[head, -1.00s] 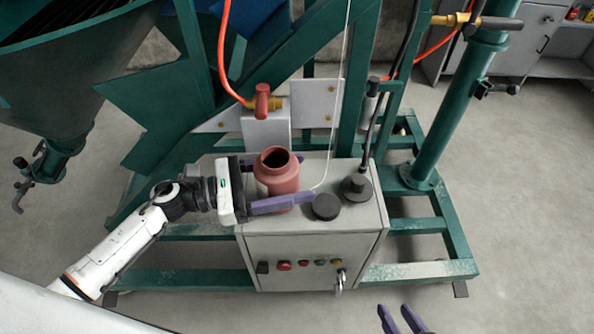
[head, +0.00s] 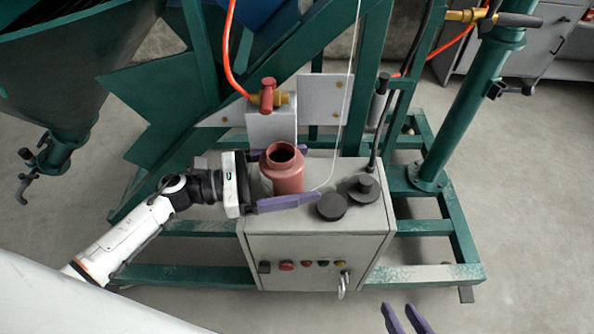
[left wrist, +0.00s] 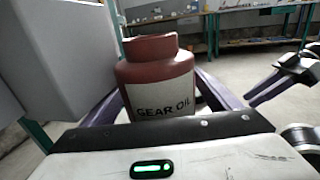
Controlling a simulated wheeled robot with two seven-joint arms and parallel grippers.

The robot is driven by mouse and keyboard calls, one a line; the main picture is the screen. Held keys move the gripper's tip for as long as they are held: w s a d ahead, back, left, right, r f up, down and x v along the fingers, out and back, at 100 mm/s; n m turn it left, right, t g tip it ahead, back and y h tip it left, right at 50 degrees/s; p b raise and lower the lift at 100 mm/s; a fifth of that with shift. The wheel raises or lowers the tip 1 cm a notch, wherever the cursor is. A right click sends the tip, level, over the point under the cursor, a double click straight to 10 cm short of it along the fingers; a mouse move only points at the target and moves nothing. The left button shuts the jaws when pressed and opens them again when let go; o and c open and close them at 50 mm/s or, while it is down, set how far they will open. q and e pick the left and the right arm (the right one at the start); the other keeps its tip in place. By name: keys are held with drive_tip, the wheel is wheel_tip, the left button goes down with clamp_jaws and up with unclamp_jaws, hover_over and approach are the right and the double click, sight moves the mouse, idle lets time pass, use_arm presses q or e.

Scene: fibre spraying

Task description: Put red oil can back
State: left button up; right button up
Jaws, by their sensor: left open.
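The red oil can (head: 284,172) stands upright and open-topped on the grey control box (head: 347,220). In the left wrist view the can (left wrist: 155,75) shows a white label reading "GEAR OIL". My left gripper (head: 297,176) is open, with one purple finger in front of the can and the other behind it. In the left wrist view the fingers are on either side of the can. Part of the can's lower side is hidden by the near finger. My right gripper (head: 406,318) shows only its purple fingertips, apart and empty, at the bottom edge of the head view.
A black round cap (head: 332,206) lies on the box right of the can, beside a black fitting (head: 364,188) with a hose. The green frame (head: 455,235) surrounds the box. A red-handled valve (head: 267,95) is behind the can.

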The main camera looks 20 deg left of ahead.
use_arm(q)
drive_tip(key=v, duration=1.2)
